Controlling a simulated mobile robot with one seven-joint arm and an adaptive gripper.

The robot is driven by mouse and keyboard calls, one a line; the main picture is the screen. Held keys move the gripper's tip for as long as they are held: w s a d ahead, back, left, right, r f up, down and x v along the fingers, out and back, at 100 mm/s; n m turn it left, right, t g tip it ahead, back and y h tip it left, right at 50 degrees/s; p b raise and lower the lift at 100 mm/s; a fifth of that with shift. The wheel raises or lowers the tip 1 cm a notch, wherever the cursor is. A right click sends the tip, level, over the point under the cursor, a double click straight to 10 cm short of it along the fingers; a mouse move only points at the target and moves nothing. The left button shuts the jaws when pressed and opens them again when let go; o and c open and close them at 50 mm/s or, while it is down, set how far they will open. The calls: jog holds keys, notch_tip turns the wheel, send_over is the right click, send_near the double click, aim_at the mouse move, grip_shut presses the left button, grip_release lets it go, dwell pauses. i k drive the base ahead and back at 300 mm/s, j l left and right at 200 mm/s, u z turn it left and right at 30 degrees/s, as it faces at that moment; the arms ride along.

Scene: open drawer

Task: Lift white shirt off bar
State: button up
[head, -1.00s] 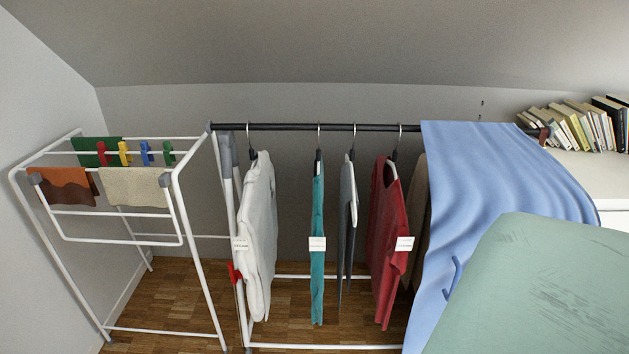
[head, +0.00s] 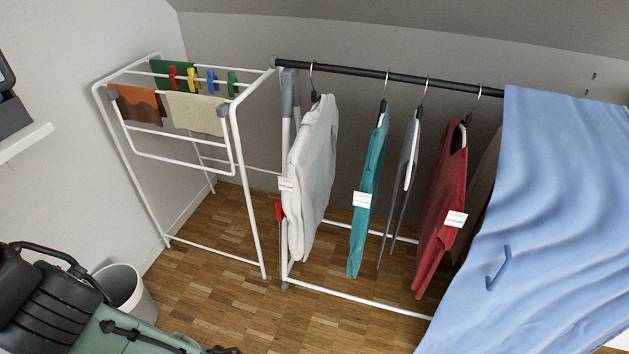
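The white shirt (head: 314,165) hangs from a hanger on the black bar (head: 400,78), at the left end of the row in the head view. The hanger's metal hook (head: 312,75) is over the bar. A white tag (head: 287,184) sits on the shirt's left edge. The shirt hangs upright and seen nearly edge-on, with its lower end above the floor. My gripper is not in view, so its state and its place relative to the shirt do not show.
A teal garment (head: 367,200), a grey one (head: 402,180) and a red one (head: 441,205) hang to the right. A blue cloth (head: 560,200) drapes over the bar's right part. A white drying rack (head: 250,190) stands left. Black and green luggage-like items (head: 40,305) and a white bin (head: 128,292) fill the lower left.

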aim_at(305, 187)
jog(key=i+l+u, duration=0.45)
jog(key=l+u, duration=0.25)
jog(key=l, duration=0.2)
jog(key=i+l+u, duration=0.2)
jog(key=l, duration=0.15)
jog(key=l+u, duration=0.25)
jog(key=l, duration=0.15)
jog(key=i, duration=0.05)
